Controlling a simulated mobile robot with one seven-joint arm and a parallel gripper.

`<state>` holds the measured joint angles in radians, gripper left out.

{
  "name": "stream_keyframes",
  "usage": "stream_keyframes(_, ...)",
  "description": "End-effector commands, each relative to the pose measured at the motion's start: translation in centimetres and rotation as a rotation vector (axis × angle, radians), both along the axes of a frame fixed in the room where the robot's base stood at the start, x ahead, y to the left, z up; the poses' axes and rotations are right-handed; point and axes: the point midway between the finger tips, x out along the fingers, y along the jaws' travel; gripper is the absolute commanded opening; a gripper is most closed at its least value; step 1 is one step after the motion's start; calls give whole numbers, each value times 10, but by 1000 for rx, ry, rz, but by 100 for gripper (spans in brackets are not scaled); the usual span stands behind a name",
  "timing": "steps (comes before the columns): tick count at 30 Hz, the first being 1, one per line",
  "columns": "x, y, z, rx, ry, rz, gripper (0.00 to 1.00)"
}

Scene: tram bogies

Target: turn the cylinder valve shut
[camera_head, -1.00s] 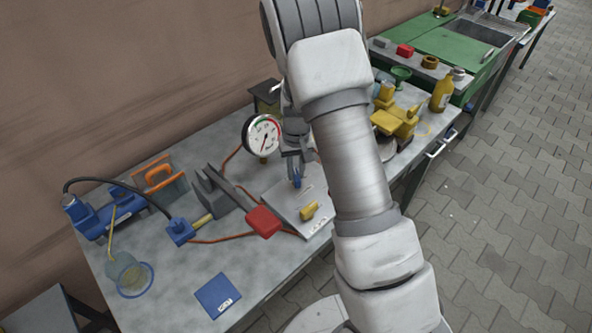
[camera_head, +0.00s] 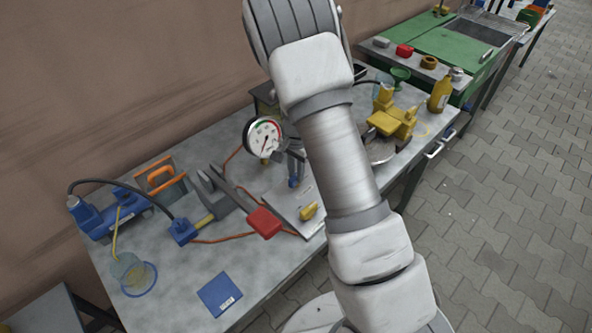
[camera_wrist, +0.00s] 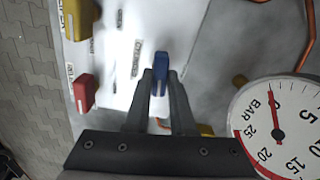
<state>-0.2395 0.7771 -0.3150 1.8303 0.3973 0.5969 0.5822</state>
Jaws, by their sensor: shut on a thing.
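A blue lever handle (camera_wrist: 161,66) stands on a pale, labelled valve panel (camera_wrist: 118,62). In the wrist view my gripper (camera_wrist: 161,78) is shut on it, with one finger on each side. In the head view the gripper (camera_head: 294,178) reaches down to the blue handle (camera_head: 293,184) behind my arm. A yellow handle (camera_wrist: 79,20) and a red handle (camera_wrist: 84,93) sit along the panel's outer edge. The yellow one also shows in the head view (camera_head: 309,210). I cannot read the panel labels surely, and my arm hides the panel's right part.
A round pressure gauge (camera_head: 264,137) stands close to my gripper; its face (camera_wrist: 280,130) fills the wrist view's lower right. A yellow device (camera_head: 390,122) stands right.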

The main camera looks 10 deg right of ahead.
Motion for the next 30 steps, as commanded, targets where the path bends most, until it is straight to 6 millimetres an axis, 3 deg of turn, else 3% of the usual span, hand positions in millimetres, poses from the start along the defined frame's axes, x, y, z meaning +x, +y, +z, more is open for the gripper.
stream_keyframes(9,1,0,1,0,-3,-130,0)
stream_keyframes(26,1,0,1,0,-3,-160,0)
stream_keyframes(27,1,0,1,0,-3,-160,26)
stream_keyframes(30,1,0,1,0,-3,-159,44)
